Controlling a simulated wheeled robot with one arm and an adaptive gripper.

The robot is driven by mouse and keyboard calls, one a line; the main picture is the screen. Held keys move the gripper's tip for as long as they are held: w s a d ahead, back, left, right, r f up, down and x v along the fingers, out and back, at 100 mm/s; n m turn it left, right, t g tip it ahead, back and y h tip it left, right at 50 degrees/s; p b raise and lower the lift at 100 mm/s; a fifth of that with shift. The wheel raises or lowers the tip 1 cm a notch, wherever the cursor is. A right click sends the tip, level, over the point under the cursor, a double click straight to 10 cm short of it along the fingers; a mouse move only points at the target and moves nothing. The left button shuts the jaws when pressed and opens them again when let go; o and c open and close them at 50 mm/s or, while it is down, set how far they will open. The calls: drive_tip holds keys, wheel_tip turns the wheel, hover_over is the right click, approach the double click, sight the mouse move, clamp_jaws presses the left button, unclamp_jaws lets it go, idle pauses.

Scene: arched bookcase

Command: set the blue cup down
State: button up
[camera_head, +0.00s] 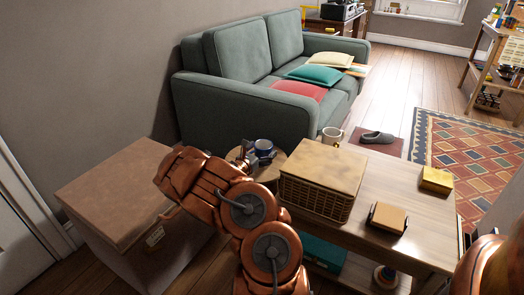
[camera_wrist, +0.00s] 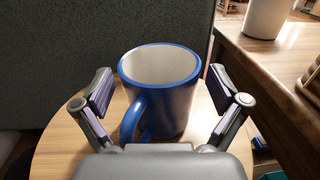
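The blue cup (camera_wrist: 172,95) stands upright on a small round wooden table (camera_wrist: 62,135). In the head view the cup (camera_head: 264,145) is just beyond my gripper, near the sofa's arm. My gripper (camera_wrist: 162,100) is open, with one finger on each side of the cup. Gaps show between both fingers and the cup's wall. In the head view my arm hides part of the round table (camera_head: 278,168).
A wooden table (camera_head: 375,185) with a wicker basket (camera_head: 322,180), a white mug (camera_head: 332,136) and small boxes is close on the right. A green sofa (camera_head: 245,110) stands behind. A large box (camera_head: 115,195) is on the left.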

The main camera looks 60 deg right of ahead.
drive_tip(key=shift+r, duration=0.1)
drive_tip(key=shift+w+a, duration=0.1)
drive_tip(key=shift+a, duration=0.2)
drive_tip(key=a+p, duration=0.3)
drive_tip(key=a, duration=0.8)
drive_tip(key=shift+w+a+p, duration=0.1)
drive_tip(key=shift+a+p, duration=0.1)
drive_tip(key=shift+p, duration=0.15)
drive_tip(key=s+a+r+m+g+y, duration=0.1)
drive_tip(key=s+r+m+g, duration=0.25)
drive_tip(key=r, duration=0.35)
drive_tip(key=s+a+r+m+g, duration=0.2)
drive_tip(key=s+r+m, duration=0.3)
drive_tip(key=r, duration=0.1)
drive_tip(key=s+a+r+m+g+y, duration=0.3)
drive_tip(key=s+a+r+m+y, duration=0.1)
drive_tip(key=s+a+m, duration=0.25)
drive_tip(key=s+a+f+t+y, duration=0.1)
drive_tip(key=s+a+y, duration=0.2)
drive_tip(key=a, duration=0.9)
drive_tip(key=s+a+f+m+t+y, duration=0.1)
drive_tip(key=a+y, duration=0.4)
drive_tip(key=a, duration=0.7)
drive_tip(key=s+a+f+m+t+y, duration=0.1)
drive_tip(key=s+a+t+y, duration=0.2)
drive_tip(key=a, duration=0.9)
drive_tip(key=s+y, duration=0.2)
drive_tip(key=shift+s+a+f, duration=0.3)
drive_tip(key=shift+s+f, duration=0.05)
drive_tip(key=shift+f, duration=0.05)
